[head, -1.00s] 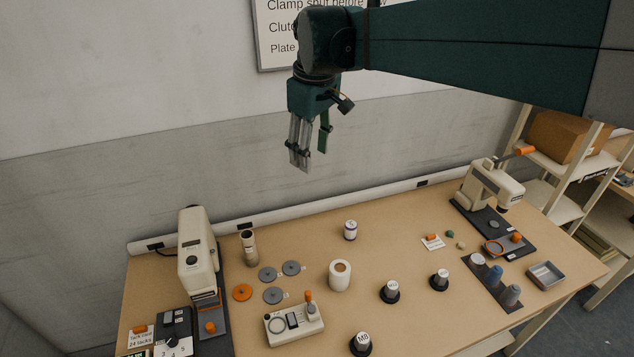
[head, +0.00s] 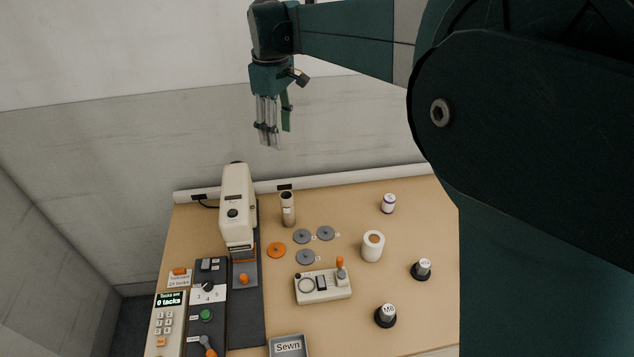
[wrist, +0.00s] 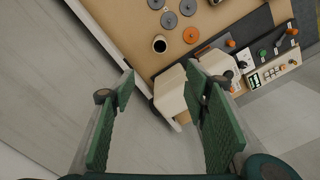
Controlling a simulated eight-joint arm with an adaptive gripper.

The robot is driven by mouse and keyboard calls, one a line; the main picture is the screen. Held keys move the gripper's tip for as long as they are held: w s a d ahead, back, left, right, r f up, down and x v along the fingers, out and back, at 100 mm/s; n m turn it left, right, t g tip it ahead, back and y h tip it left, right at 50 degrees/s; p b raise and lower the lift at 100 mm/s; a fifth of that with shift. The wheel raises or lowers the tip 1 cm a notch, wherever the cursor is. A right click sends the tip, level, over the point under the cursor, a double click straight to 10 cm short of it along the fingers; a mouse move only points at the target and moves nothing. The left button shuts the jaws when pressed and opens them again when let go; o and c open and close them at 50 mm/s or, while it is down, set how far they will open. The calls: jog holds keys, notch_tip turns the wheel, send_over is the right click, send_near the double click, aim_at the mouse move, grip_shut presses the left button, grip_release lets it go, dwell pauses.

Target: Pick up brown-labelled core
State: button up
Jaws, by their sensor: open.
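A tall tan tube (head: 288,210) with a dark open top and a pale band stands upright at the back of the table, right of the beige machine. It looks like a core, but I cannot read a brown label on it. Its open top also shows in the wrist view (wrist: 160,45). A white roll (head: 372,248) with a brown top stands further right, and a small white spool (head: 388,204) with purplish bands stands behind it. My gripper (head: 270,140) is open and empty, high above the table near the wall. Its two green-padded fingers (wrist: 160,90) are apart in the wrist view.
The beige machine (head: 236,205) is a tall obstacle left of the tube. Grey discs (head: 303,236) and an orange disc (head: 277,250) lie in front of the tube. A small gauge box (head: 323,287) and black-based weights (head: 385,316) stand nearer. My arm hides the table's right side.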

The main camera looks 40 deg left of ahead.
aim_at(286, 195)
notch_tip(286, 195, down, 27)
jog(key=shift+d+r, duration=0.1)
jog(key=shift+d, duration=0.05)
jog(key=shift+f, duration=1.35)
jog(key=shift+f+b, duration=0.3)
jog(key=shift+f, duration=2.3)
jog(key=shift+c, duration=0.3)
jog(key=c, duration=0.9)
